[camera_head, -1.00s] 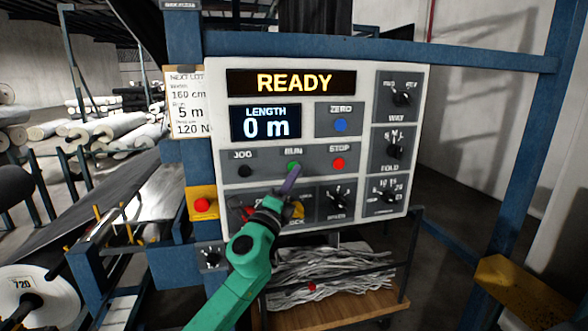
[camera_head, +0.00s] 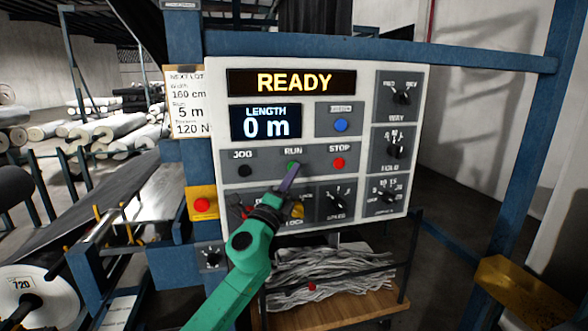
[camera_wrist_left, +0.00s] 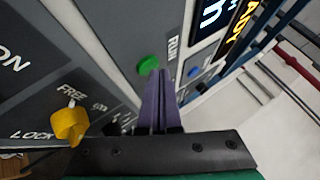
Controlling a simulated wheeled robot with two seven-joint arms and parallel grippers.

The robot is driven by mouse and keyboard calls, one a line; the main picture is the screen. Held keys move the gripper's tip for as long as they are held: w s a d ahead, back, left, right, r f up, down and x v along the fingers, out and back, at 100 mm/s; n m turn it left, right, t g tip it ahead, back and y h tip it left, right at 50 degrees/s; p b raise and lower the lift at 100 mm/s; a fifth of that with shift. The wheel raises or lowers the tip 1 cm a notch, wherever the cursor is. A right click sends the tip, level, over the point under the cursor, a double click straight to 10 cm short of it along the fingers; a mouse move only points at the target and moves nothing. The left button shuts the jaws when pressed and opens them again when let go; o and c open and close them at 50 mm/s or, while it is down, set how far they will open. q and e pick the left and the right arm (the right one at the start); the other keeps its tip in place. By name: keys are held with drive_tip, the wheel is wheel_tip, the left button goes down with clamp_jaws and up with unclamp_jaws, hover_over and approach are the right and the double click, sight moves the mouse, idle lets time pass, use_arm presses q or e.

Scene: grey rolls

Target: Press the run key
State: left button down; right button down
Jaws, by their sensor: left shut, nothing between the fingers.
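The green run key (camera_head: 293,166) sits under the label RUN on the white control panel (camera_head: 416,80), between the black JOG key (camera_head: 245,171) and the red STOP key (camera_head: 339,163). My left gripper (camera_head: 291,172) is shut and empty, its purple fingertips just below the run key and partly over it. In the left wrist view the green run key (camera_wrist_left: 148,64) shows just beyond the fingertips (camera_wrist_left: 161,76). I cannot tell whether they touch it. The display (camera_head: 292,83) reads READY, and the length display (camera_head: 266,122) reads 0 m. My right gripper is out of view.
A yellow knob (camera_wrist_left: 70,124) marked FREE and LOCK is close to the left gripper. A red button on a yellow box (camera_head: 202,205) is left of the panel. Several dials (camera_head: 395,150) line the panel's right side. A blue frame (camera_head: 480,57) surrounds it.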

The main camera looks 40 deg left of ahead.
use_arm(q)
drive_tip(key=shift+w+a, duration=0.25)
drive_tip(key=shift+a, duration=0.05)
idle(0.4)
drive_tip(key=shift+s+d, duration=0.5)
drive_tip(key=shift+d, duration=0.15)
drive_tip(key=s+d, duration=0.1)
drive_tip(key=d, duration=0.1)
drive_tip(key=s+d+p, duration=0.1)
drive_tip(key=d, duration=0.1)
drive_tip(key=shift+s+p, duration=0.3)
drive_tip(key=shift+s, duration=0.1)
drive_tip(key=shift+f, duration=0.1)
idle(0.7)
